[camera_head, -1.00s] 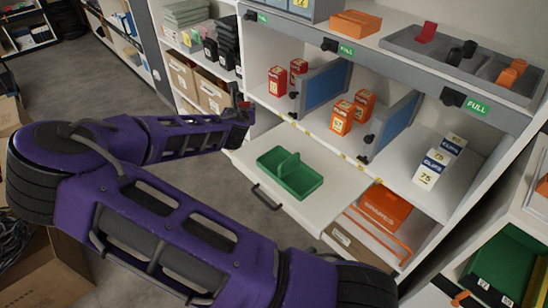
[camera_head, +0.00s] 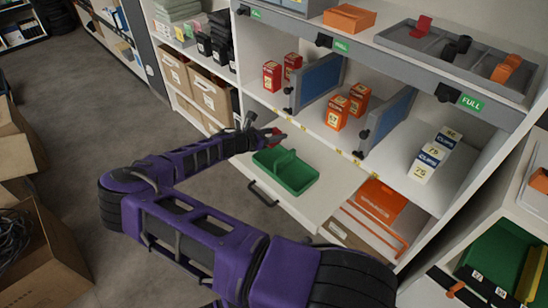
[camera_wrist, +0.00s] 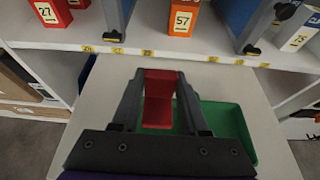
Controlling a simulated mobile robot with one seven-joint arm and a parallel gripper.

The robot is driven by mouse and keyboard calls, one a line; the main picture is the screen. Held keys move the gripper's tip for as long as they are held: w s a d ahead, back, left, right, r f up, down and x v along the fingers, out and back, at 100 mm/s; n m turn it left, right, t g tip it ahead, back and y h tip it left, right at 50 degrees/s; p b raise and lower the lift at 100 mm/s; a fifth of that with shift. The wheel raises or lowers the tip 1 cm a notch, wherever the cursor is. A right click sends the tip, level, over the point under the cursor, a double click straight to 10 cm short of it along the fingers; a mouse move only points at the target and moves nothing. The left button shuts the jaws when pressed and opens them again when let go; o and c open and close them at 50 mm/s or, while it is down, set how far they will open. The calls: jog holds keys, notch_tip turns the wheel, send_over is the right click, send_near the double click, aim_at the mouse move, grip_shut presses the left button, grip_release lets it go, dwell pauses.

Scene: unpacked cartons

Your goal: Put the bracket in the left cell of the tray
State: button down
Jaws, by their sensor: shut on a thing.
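The green tray (camera_head: 312,184) lies on a white pull-out board, with a divider across its middle making two cells. My gripper (camera_head: 272,137) is at the tray's far left side in the head view, apparently above it. It is shut on the red bracket (camera_wrist: 158,112), which shows between the fingers in the wrist view; only a bit of red shows in the head view (camera_head: 277,133). In the wrist view my gripper (camera_wrist: 160,92) hides much of the tray (camera_wrist: 232,120). Whether bracket and tray touch, I cannot tell.
The white pull-out board (camera_head: 335,208) has free room right of the tray. Behind it, shelf bays hold red boxes (camera_head: 271,76), orange boxes (camera_head: 338,112) and white-blue boxes (camera_head: 432,157), split by blue dividers (camera_head: 388,118). A grey tray (camera_head: 400,38) above holds several coloured pieces.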

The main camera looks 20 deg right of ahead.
notch_tip(320, 180, down, 9)
jog(key=shift+r+b, duration=0.1)
jog(key=shift+b, duration=0.3)
jog(key=shift+c, duration=2.1)
grip_release()
jog(key=v, duration=1.2)
